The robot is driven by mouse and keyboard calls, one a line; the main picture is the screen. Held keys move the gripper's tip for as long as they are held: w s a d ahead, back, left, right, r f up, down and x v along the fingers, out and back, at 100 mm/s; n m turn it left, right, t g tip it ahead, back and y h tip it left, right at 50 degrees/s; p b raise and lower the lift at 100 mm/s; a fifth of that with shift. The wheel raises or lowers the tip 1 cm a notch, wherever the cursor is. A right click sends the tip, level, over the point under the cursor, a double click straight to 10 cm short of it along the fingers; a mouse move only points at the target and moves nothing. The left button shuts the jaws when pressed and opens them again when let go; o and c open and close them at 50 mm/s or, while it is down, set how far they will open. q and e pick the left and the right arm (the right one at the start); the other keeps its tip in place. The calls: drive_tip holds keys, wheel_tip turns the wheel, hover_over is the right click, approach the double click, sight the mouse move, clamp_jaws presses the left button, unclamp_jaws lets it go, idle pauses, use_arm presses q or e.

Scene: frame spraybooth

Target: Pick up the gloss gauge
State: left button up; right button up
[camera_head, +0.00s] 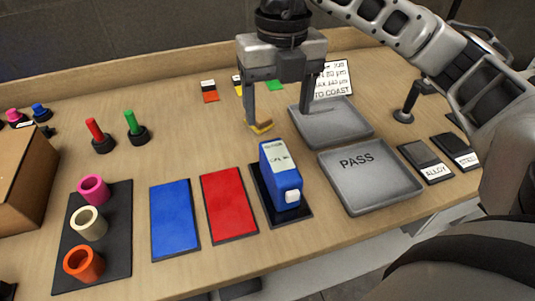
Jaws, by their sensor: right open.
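A blue boxy gauge (283,181) with a pale display and a white button stands upright on a black pad (265,206) near the front middle of the bench. Its display text is too small to read surely. My right gripper (281,122) hangs above and behind the gauge, fingers pointing down and spread apart with nothing between them. A small yellow piece (262,128) shows at its left fingertip; I cannot tell whether it touches. My left gripper is not in view.
A grey PASS tray (371,187) stands right of the gauge, another grey tray (345,126) behind it. Red (228,204) and blue (174,218) panels lie left of the gauge. A black mat (122,240) with coloured rings and a cardboard box (22,180) are further left.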

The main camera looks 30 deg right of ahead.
drive_tip(key=b, duration=0.1)
hover_over(279, 159)
wheel_tip(279, 159, down, 5)
drive_tip(key=shift+d+r, duration=0.1)
drive_tip(key=shift+r, duration=0.1)
wheel_tip(279, 159, down, 4)
drive_tip(key=shift+f, duration=0.8)
wheel_tip(279, 159, down, 4)
drive_tip(key=shift+s+f+p, duration=0.1)
drive_tip(key=shift+s+p, duration=0.05)
drive_tip(key=shift+p, duration=0.3)
drive_tip(key=shift+f, duration=0.55)
drive_tip(key=c, duration=1.3)
drive_tip(key=shift+c, duration=0.3)
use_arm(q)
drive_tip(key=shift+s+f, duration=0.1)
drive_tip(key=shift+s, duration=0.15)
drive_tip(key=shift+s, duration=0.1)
use_arm(e)
drive_tip(key=shift+r, duration=0.2)
